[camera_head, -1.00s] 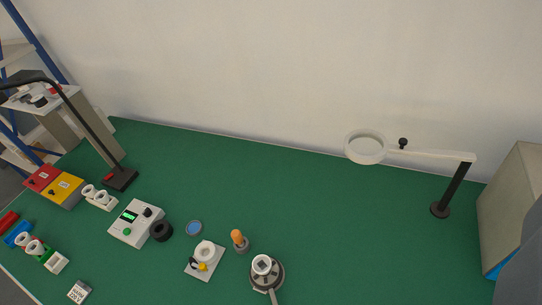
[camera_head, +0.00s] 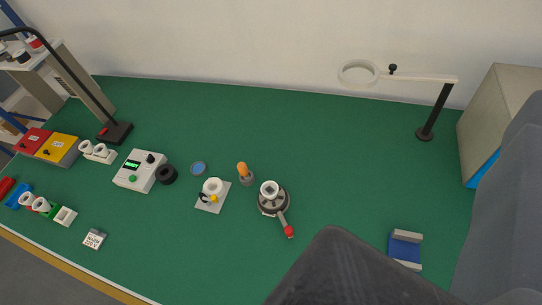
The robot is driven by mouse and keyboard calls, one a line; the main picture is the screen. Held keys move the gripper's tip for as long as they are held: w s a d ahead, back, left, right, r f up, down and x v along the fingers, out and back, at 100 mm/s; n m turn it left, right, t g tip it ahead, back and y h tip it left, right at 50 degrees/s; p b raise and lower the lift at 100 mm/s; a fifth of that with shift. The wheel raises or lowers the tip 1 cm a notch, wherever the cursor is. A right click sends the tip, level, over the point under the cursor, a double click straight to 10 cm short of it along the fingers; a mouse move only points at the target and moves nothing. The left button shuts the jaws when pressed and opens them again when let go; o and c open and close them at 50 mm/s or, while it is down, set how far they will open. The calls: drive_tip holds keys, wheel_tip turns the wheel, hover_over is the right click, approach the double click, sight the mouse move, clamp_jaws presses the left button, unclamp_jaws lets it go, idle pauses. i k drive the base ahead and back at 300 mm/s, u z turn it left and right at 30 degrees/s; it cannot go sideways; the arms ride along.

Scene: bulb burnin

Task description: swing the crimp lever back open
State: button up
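The crimp fixture (camera_head: 272,205) stands on the green bench near the picture's centre, a round dark base with a white socket-like piece (camera_head: 269,189) on top. Its crimp lever (camera_head: 283,221) is a grey arm with a red knob (camera_head: 289,231), pointing down and slightly right toward the front of the bench. Nothing touches the lever in this view. My gripper's fingers do not show. Large dark grey shapes, likely parts of my arm, fill the bottom centre and the right edge.
Left of the fixture stand an orange-topped holder (camera_head: 243,171), a white plate with a ring (camera_head: 206,203) and a meter box (camera_head: 138,171). A blue block with grey ends (camera_head: 404,248) lies at right. A ring lamp (camera_head: 428,112) stands behind. The green bench between is clear.

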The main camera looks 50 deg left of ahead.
sight(289, 229)
drive_tip(key=u, duration=0.3)
drive_tip(key=k, duration=0.55)
drive_tip(key=u, duration=0.4)
